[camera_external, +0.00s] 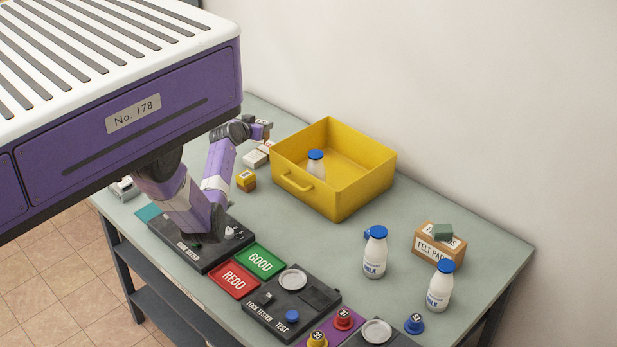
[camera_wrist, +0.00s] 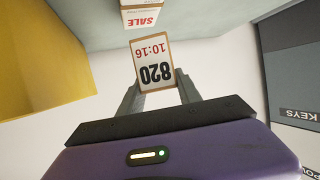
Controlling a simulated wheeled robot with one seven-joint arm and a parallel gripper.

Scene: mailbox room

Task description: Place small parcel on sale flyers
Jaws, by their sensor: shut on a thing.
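In the wrist view the small parcel (camera_wrist: 153,58), brown-edged with a white label reading "10:16" and "820", is between the two fingers of my gripper (camera_wrist: 158,93). My gripper is shut on it. A white block marked "SALE" in red, the sale flyers (camera_wrist: 142,17), shows beyond the parcel at the top edge, partly cut off. In the external view my gripper (camera_external: 262,130) is above the back of the table, left of the yellow bin, close to the white sale flyers (camera_external: 255,159). The parcel is small and partly hidden there.
The yellow bin (camera_external: 362,192) with a milk bottle (camera_external: 316,165) in it stands right of my gripper. Testers, trays, bottles and a felt-pads box (camera_external: 438,249) occupy the table's front and right.

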